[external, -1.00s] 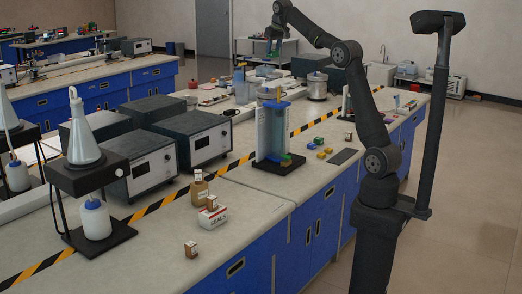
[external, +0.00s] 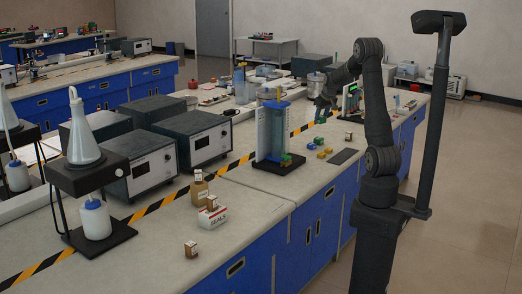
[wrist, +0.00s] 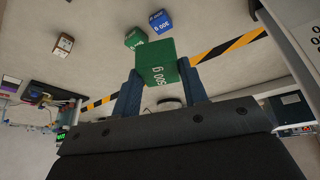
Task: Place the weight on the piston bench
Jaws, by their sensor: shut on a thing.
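My gripper (wrist: 160,92) is shut on a green cube weight (wrist: 157,62) with white "g" lettering. The weight sits between the two blue fingers in the wrist view. In the external view my gripper (external: 320,110) hangs over the bench, behind and to the right of the piston bench; the held weight is too small there to make out clearly.
Loose coloured weights (external: 321,154) lie on the bench right of the apparatus, near a dark flat pad (external: 343,156). A small brown-and-white box (external: 348,137) stands behind them. Grey instrument boxes (external: 191,137) stand left.

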